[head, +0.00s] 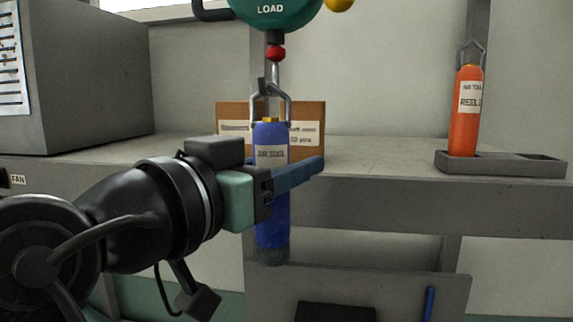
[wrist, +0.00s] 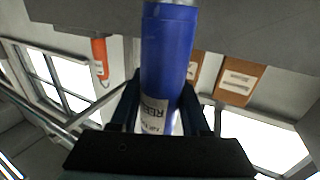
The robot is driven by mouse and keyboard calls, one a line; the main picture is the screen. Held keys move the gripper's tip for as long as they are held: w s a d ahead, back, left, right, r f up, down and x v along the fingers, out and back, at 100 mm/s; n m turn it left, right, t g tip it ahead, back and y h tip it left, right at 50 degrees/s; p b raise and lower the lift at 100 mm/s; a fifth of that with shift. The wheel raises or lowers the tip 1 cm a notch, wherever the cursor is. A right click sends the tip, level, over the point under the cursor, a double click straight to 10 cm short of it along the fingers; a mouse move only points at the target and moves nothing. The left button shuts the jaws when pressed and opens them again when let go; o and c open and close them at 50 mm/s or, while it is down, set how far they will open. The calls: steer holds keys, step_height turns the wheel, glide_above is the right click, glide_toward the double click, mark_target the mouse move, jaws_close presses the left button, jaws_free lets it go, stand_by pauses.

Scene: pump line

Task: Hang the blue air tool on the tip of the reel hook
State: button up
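The blue air tool (head: 270,145) hangs upright in my gripper (head: 298,173), with a wire bail at its top. The reel hook (head: 263,87) hangs below the red ball (head: 276,54) of the green reel (head: 275,10). The top of the bail overlaps the hook in the head view. I cannot tell whether the bail is on the hook tip or only in front or behind.
An orange air tool (head: 466,115) stands in a grey tray (head: 505,163) on the shelf (head: 390,160) at right. A cardboard box (head: 308,115) sits behind the blue tool. A grey cabinet (head: 85,75) fills the left. The shelf between box and tray is clear.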

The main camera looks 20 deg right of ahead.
steer(key=o, duration=0.4)
steer(key=shift+s, duration=0.1)
steer(key=shift+f, duration=0.1)
steer(key=b+v, duration=0.5)
steer(key=v, duration=0.8)
steer(key=w+a+n+t+y, duration=0.3)
steer(key=w+n+t+y, duration=0.35)
steer(key=n+t, duration=0.4)
steer(key=s+r+t+y, duration=0.1)
steer(key=s+t+y, duration=0.1)
steer(key=y, duration=0.1)
steer(key=s+a+r+t+y, duration=0.1)
steer(key=s+t+y, duration=0.1)
steer(key=s+t, duration=0.1)
steer(key=s+r+n+t+y, duration=0.1)
steer(key=s+t+y, duration=0.1)
steer(key=s+y, duration=0.1)
steer(key=shift+a+r+y, duration=0.25)
steer(key=shift+r+y, duration=0.05)
steer(key=shift+y, duration=0.05)
steer(key=shift+w, duration=0.1)
